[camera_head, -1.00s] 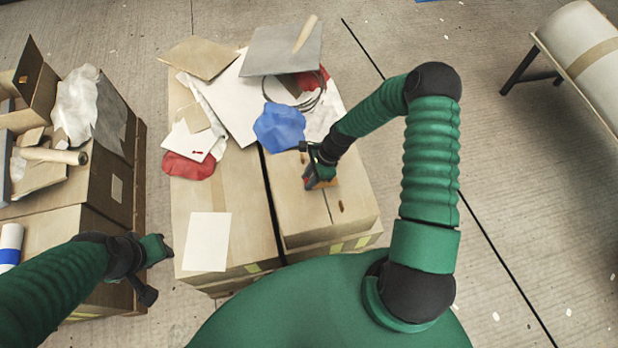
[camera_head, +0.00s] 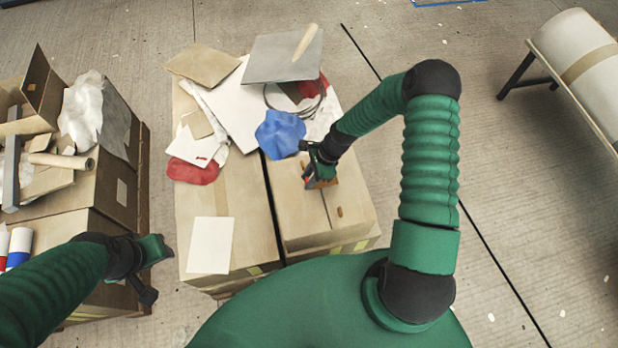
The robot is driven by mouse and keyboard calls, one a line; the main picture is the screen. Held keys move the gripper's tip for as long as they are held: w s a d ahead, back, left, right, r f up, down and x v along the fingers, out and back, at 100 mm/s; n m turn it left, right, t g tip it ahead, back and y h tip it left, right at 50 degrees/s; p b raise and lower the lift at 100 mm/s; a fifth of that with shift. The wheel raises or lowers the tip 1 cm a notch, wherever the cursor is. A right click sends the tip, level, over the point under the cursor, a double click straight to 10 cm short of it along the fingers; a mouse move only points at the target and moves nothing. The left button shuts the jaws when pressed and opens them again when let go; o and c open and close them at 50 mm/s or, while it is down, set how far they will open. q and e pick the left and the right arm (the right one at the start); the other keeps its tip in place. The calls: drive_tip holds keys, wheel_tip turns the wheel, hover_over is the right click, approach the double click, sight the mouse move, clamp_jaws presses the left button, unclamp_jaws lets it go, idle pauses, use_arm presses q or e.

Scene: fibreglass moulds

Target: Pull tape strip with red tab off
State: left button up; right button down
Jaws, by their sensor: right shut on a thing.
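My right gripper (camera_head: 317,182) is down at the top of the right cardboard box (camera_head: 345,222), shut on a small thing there. A bit of red shows at its fingertips, seemingly the red tab (camera_head: 309,184). The tape strip itself is mostly hidden by the gripper and cannot be made out. A thin dark seam runs along the box top near the gripper, with a small brown mark in front of it. My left gripper (camera_head: 158,250) hangs beside the left box, apart from everything; its jaw opening does not show clearly.
A blue cloth (camera_head: 279,134), red cloth (camera_head: 192,172), grey sheet (camera_head: 283,57) and white sheets cover the rear of the boxes. A white sheet (camera_head: 211,245) lies at the left box's front. A cluttered carton stack (camera_head: 112,180) stands left.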

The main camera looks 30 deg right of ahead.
drive_tip(key=shift+r+p, duration=2.05)
drive_tip(key=shift+r, duration=0.65)
